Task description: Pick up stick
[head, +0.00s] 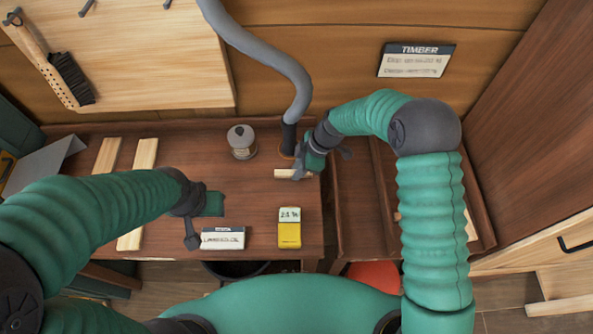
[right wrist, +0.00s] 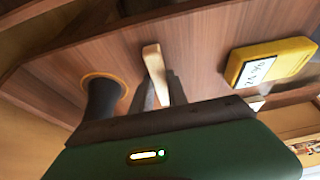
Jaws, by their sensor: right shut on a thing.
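The stick is a short pale wooden piece (head: 283,173) near the right part of the brown bench (head: 262,200). My right gripper (head: 299,173) is shut on the stick's right end, and the other end sticks out to the left. In the right wrist view the stick (right wrist: 154,62) stands out between the dark fingers (right wrist: 160,92). I cannot tell whether it touches the bench. My left gripper (head: 193,236) hangs over the bench's left half beside a label card (head: 223,238); its finger gap is not clear.
A grey hose with a dark nozzle (head: 288,138) stands just behind my right gripper. A lidded jar (head: 242,142) is left of it. A yellow meter (head: 289,232) lies near the front edge. Pale planks (head: 144,155) lie at left. A divided tray (head: 352,190) is at right.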

